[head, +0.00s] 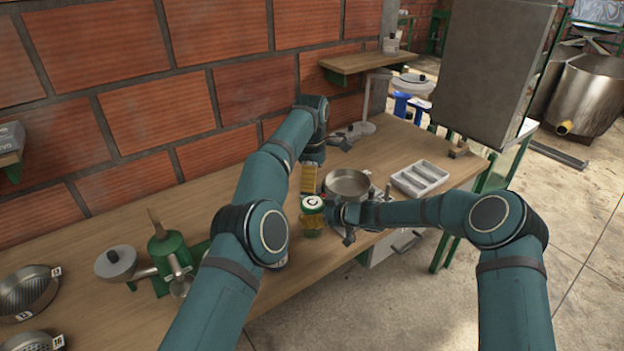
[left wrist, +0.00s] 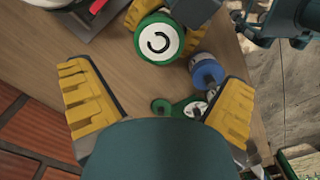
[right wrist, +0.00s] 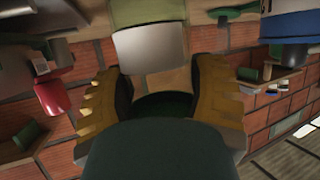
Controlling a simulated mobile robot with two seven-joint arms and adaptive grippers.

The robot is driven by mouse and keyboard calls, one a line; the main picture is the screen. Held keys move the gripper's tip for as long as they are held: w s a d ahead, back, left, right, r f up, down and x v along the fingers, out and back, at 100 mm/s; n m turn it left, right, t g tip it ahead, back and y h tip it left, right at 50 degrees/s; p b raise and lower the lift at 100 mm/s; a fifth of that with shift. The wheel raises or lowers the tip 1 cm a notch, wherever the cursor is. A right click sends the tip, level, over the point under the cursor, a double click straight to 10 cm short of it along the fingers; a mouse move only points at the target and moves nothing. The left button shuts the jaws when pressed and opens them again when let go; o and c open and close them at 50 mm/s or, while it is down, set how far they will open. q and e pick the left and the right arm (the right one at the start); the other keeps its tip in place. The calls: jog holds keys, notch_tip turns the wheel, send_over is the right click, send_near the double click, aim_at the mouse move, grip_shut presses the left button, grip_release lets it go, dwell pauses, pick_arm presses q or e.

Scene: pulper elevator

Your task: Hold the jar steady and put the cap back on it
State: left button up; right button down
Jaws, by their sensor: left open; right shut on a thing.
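The jar (head: 312,229) stands over the bench in the head view, with a green-rimmed, white-faced cap (head: 312,203) at its top. From above, the left wrist view shows the cap (left wrist: 159,42) with a black curved mark; whether it is seated or only resting I cannot tell. My right gripper (right wrist: 158,75) is shut on the jar from the right side, and its fingers hide part of the body. My left gripper (left wrist: 155,76) is open and empty, pointing down above and just behind the jar, apart from the cap.
A round metal pan (head: 347,182) sits right behind the jar, with a grey compartment tray (head: 420,178) farther right. A green hand grinder (head: 166,247) stands to the left. A blue-lidded container (left wrist: 206,72) is close to the jar. The brick wall (head: 130,115) borders the bench.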

aim_at(312, 202)
pick_arm(q)
jog(key=shift+f, duration=0.1)
dwell(0.3)
jog(key=shift+f, duration=3.9)
jog(key=c, duration=1.4)
jog(key=shift+o, duration=0.2)
jog(key=shift+m, duration=1.7)
pick_arm(e)
jog(key=shift+r, duration=0.1)
pick_arm(q)
jog(key=o, duration=1.2)
